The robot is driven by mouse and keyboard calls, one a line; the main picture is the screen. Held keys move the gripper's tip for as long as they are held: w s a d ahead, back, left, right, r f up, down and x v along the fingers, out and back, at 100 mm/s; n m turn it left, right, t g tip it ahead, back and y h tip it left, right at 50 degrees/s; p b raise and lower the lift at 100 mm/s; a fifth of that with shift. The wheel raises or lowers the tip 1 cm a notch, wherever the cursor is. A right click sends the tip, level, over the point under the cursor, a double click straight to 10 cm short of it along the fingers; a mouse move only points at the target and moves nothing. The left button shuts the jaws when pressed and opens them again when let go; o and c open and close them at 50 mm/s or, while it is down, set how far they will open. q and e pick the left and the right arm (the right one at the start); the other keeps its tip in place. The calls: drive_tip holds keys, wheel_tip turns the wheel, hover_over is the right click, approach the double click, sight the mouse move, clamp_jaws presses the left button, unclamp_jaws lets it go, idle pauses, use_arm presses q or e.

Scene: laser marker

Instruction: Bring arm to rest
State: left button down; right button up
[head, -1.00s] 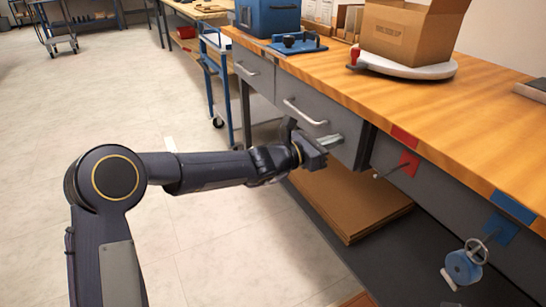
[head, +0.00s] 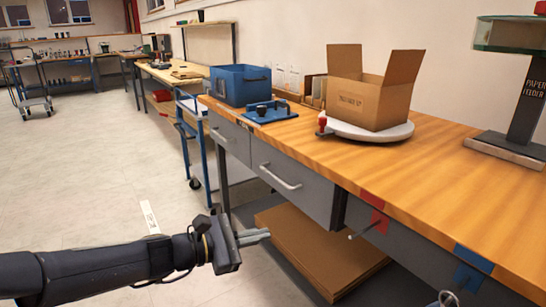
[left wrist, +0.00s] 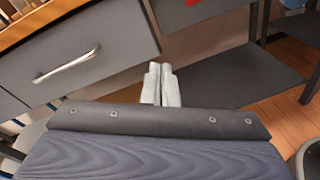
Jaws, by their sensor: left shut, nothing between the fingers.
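My left gripper (head: 254,237) reaches in from the lower left in the head view, in front of the workbench (head: 300,145) and below its drawers. Its two fingers are together with nothing between them. In the left wrist view the shut fingers (left wrist: 161,84) point away from me, with a grey drawer front to their left. My right gripper does not show in either view.
The drawers (head: 289,180) under the bench top look closed. Cardboard sheets (head: 318,252) lie on the shelf below. An open carton (head: 368,103) sits on a round turntable (head: 366,131). A blue bin (head: 240,85) and a paper feeder (head: 512,140) stand on the bench.

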use_arm(q)
drive_tip(key=s+a+f+m+y, duration=0.35)
drive_tip(key=s+a+m, duration=0.25)
drive_tip(key=s, duration=0.3)
drive_tip(key=s+a+f+m+g+y+p, duration=0.1)
drive_tip(key=s+a+f+m+y, duration=0.1)
drive_tip(key=s+a+m+y, duration=0.5)
drive_tip(key=s+a+f+m+y, duration=0.15)
drive_tip(key=s+a+m, duration=0.25)
drive_tip(key=s, duration=0.7)
wheel_tip(320, 180, up, 31)
drive_tip(key=h+p, duration=0.1)
drive_tip(key=p, duration=3)
drive_tip(key=shift+g, duration=0.3)
drive_tip(key=shift+a, duration=0.1)
